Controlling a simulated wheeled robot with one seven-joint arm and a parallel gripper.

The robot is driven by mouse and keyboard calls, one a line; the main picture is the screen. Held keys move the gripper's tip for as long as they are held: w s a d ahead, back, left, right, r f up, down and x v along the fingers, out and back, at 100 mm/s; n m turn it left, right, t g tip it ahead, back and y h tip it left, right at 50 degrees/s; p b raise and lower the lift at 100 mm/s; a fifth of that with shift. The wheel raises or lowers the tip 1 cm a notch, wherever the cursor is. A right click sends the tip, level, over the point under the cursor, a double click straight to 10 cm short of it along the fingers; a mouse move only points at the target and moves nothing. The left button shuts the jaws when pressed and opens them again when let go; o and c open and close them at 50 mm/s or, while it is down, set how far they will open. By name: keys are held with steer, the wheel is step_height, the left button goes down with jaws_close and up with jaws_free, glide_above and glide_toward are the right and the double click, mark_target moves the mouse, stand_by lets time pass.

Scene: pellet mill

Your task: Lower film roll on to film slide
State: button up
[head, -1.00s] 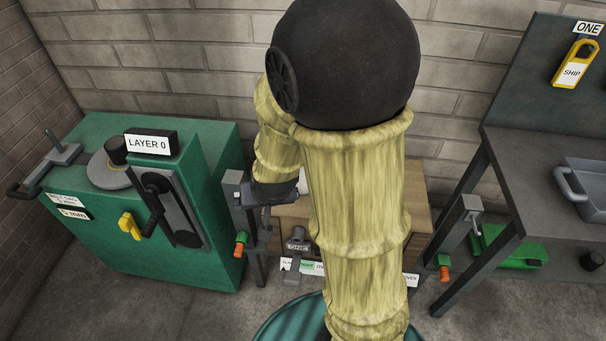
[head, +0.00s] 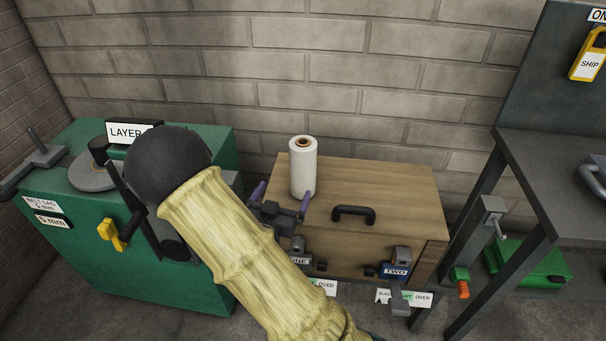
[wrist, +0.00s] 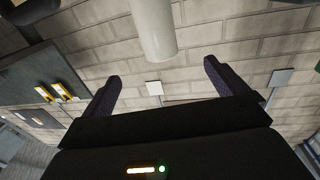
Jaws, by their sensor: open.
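The film roll (head: 303,170) is a white cylinder with a brown core. It appears to stand upright near the left end of a wooden box top (head: 395,190). In the wrist view a pale cylinder, the roll (wrist: 153,30), shows beyond the fingertips, between their lines. My gripper (head: 282,195) is open, with purple fingers spread, just left of and in front of the roll's lower part. Both fingers show in the wrist view (wrist: 160,78), with nothing between them. I cannot tell which part is the film slide.
A black handle (head: 353,213) sits on the box top right of the roll. Clamps marked ONE (head: 299,257) and TWO (head: 395,267) are on the box front. A green machine (head: 90,260) stands at left, a dark bench (head: 555,170) at right.

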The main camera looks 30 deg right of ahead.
mark_target(297, 162)
steer(key=p+x, duration=0.1)
steer(key=x, duration=1.1)
steer(key=shift+w, duration=0.15)
steer(key=p+x, duration=0.1)
steer(key=x, duration=0.4)
steer(key=shift+d, duration=0.3)
steer(key=c, duration=2.1)
steer(key=shift+r, duration=0.15)
